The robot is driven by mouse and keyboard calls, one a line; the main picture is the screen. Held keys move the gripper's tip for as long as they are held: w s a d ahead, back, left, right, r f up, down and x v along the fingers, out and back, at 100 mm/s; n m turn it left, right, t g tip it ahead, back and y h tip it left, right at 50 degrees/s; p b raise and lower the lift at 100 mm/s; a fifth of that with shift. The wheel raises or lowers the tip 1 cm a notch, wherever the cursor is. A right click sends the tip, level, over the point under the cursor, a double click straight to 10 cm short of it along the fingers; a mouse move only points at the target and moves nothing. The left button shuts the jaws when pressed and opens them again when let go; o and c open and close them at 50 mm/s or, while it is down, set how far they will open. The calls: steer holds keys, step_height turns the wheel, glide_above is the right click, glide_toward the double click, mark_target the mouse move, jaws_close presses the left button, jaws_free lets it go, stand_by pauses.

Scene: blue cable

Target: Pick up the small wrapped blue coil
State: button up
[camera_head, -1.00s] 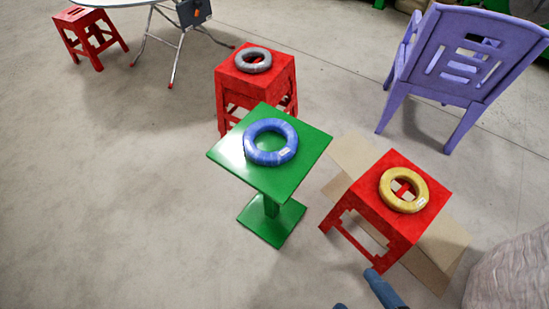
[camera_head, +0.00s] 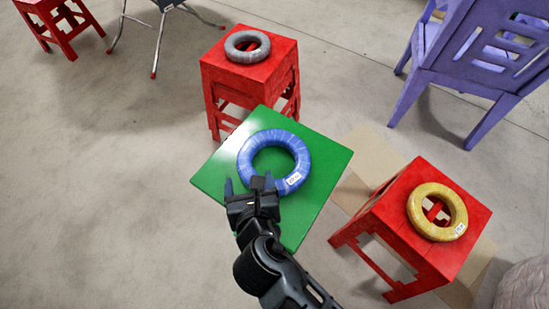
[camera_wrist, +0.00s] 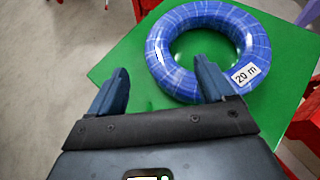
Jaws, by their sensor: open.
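The wrapped blue coil (camera_head: 303,157) lies flat on the green square table (camera_head: 330,160). It has a white label, which reads "20 m" in the wrist view, where the coil (camera_wrist: 163,55) sits at the upper middle. My gripper (camera_head: 247,183) is open at the coil's near left side in the head view. In the wrist view my gripper (camera_wrist: 160,85) has its left finger over the green top, outside the ring. Its right finger overlaps the coil's near edge in the picture. I cannot tell whether it touches. Nothing is between the fingers except bare table and a bit of coil edge.
A red stool (camera_head: 222,75) behind bears a grey coil (camera_head: 247,57). A red stool (camera_head: 388,213) at right bears a yellow coil (camera_head: 416,211). A purple chair (camera_head: 440,55) stands at the upper right. The floor at left is clear.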

mark_target(247, 168)
steer(key=b+x, duration=0.1)
steer(key=x, duration=0.5)
steer(key=shift+w+a+f, duration=0.15)
steer(key=shift+w, duration=0.15)
steer(key=shift+s+f, duration=0.1)
jaws_close()
stand_by(0.4)
